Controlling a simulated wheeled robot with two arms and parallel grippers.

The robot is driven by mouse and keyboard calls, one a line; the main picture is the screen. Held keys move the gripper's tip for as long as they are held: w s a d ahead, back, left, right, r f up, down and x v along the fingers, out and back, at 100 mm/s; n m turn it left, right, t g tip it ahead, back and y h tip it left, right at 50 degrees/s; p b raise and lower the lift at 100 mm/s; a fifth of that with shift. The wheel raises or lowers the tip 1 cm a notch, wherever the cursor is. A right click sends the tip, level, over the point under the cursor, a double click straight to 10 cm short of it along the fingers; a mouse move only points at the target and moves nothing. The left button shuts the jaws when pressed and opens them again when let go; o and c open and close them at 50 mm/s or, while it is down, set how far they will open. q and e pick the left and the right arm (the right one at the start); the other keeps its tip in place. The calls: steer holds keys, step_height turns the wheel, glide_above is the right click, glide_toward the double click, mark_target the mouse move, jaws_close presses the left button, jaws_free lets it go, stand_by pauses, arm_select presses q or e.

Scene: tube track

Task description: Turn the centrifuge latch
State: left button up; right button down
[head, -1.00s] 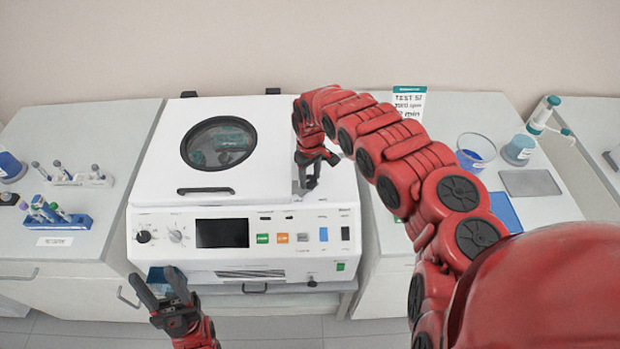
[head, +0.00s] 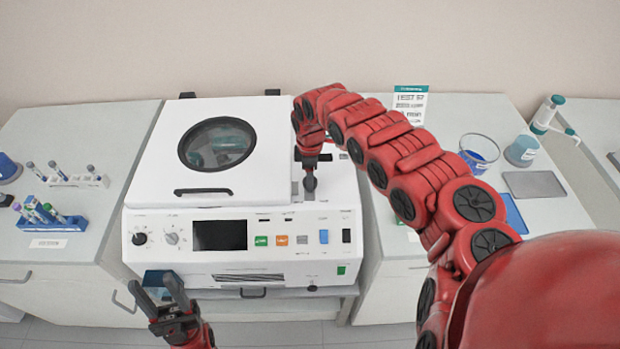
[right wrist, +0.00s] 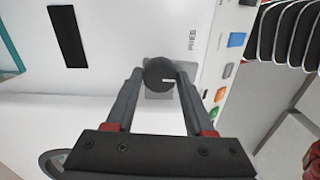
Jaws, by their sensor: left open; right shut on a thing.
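The white centrifuge (head: 150,222) stands on the middle bench, its round-windowed lid (head: 160,150) down. The latch is a dark round knob on the right part of its top; it shows in the right wrist view (right wrist: 159,72) with a small white mark, over a grey plate. My right gripper (head: 310,184) reaches down onto the latch from above. In the right wrist view my right gripper (right wrist: 160,78) has one finger on each side of the knob, shut on it. My left gripper (head: 160,292) is open and empty in front of the centrifuge's lower left corner.
Tube racks with tubes (head: 62,217) stand on the left bench. On the right bench are a beaker (head: 480,150), a bottle (head: 521,151), a grey tray (head: 534,184) and a standing sign (head: 411,100). My right arm spans the space above the right bench.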

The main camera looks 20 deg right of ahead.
steer(key=shift+n, duration=0.4)
steer(key=shift+c, duration=1.3)
jaws_free()
step_height(320, 180, up, 17)
steer(key=b, duration=0.6)
steer(key=shift+r, duration=0.2)
